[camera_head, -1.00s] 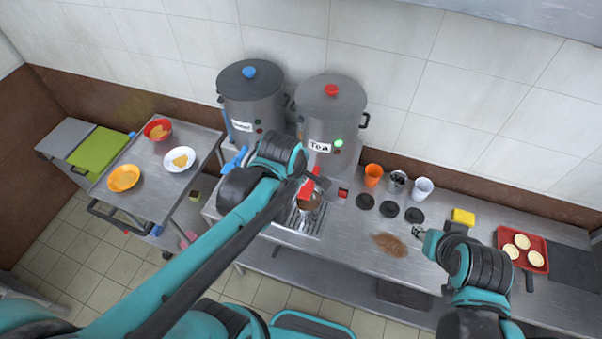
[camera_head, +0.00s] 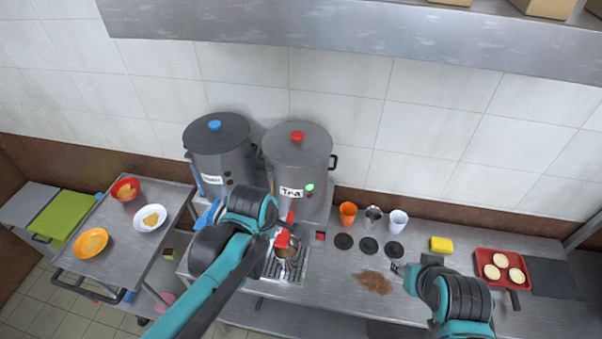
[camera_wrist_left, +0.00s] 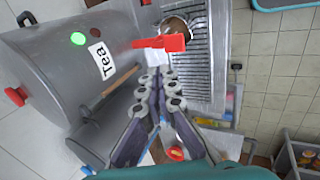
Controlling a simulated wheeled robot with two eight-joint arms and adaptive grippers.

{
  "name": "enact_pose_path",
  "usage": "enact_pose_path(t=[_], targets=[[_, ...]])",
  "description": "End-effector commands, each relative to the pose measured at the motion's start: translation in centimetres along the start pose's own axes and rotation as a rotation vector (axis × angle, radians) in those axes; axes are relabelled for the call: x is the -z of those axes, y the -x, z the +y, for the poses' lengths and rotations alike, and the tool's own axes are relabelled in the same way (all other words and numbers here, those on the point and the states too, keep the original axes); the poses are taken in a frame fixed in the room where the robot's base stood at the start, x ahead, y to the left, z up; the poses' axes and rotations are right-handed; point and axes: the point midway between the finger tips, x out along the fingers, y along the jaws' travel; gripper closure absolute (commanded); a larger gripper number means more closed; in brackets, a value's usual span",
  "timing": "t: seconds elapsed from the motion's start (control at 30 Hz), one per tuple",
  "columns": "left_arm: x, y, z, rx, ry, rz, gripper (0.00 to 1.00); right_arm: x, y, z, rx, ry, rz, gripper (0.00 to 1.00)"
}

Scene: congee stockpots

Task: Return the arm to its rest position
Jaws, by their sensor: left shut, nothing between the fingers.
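My left gripper (camera_wrist_left: 160,80) is shut and empty in the left wrist view, close to the tea stockpot (camera_wrist_left: 70,60). In the head view my left arm crosses in front of the stockpots and partly hides the fingers. The tea stockpot (camera_head: 297,160) has a red lid knob, a lit green light and a red tap lever (camera_head: 283,239). A metal cup (camera_head: 289,250) stands on the drip grate (camera_head: 282,270) below the tap; it also shows in the left wrist view (camera_wrist_left: 174,26). My right gripper (camera_head: 398,269) is over the counter near a brown spill; its finger opening is too small to judge.
A second stockpot (camera_head: 217,150) with a blue knob stands at left. Cups (camera_head: 348,212), black lids (camera_head: 368,245), a yellow sponge (camera_head: 441,244) and a red tray (camera_head: 480,268) are on the counter. A cart (camera_head: 105,258) with bowls is left; a shelf (camera_head: 350,50) hangs above.

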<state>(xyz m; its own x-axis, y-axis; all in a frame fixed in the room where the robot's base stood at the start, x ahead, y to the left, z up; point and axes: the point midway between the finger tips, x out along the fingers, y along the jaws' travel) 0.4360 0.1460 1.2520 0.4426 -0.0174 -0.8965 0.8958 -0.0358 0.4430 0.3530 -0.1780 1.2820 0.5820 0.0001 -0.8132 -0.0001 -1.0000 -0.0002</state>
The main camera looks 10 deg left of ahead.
Motion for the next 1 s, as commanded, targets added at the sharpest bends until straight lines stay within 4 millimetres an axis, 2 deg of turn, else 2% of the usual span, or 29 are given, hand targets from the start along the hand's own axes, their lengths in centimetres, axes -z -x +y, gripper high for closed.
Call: enact_pose_path(t=[0.17, 0.27, 0.37, 0.7, 0.83, 1.0], targets=[[0.0, -0.2, -0.2, -0.001, -0.012, 0.000, 1.00, -0.2, -0.3, 0.0, 0.000, 0.000, 0.000, 0.60], [0.2, -1.3, -1.3, -0.010, -0.086, 0.001, 1.00, -1.2, -1.7, 0.0, 0.000, 0.000, 0.000, 0.60], [0.6, -3.2, -3.4, -0.026, -0.247, 0.005, 1.00, -3.1, -4.4, 0.0, 0.000, 0.000, 0.000, 0.60], [2.1, -11.1, -12.2, -0.093, -1.023, 0.068, 1.00, -10.5, -14.7, 0.0, 0.000, 0.000, 0.000, 0.60], [2.5, -13.4, -14.8, -0.105, -1.275, 0.103, 1.00, -12.5, -17.5, 0.0, 0.000, 0.000, 0.000, 0.60], [2.8, -14.9, -16.6, -0.110, -1.477, 0.134, 1.00, -13.8, -19.4, 0.0, 0.000, 0.000, 0.000, 0.60]])
